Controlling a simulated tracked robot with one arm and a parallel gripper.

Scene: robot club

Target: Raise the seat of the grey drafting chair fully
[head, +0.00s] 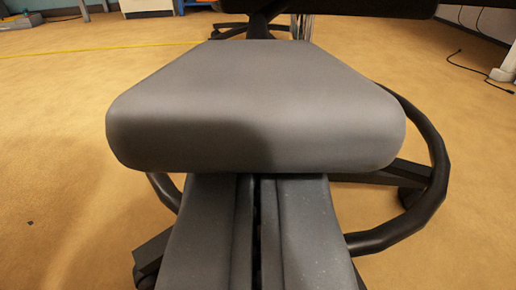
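The grey drafting chair's seat (255,110) fills the middle of the head view, its rounded front edge toward me. A black foot ring (436,170) circles below it, and dark base legs with casters show at the lower left and right. My gripper (257,182) reaches in from the bottom, its two grey fingers side by side with only a narrow dark gap between them. The finger ends pass under the seat's front edge, so the tips are hidden. I cannot tell whether they touch the seat's underside. No lever shows.
Tan carpet is open on the left and right. A yellow line (100,52) crosses the floor behind the chair. A black cable (470,72) lies at the right near a white foot or stand (505,72). Dark furniture stands behind the seat at the top.

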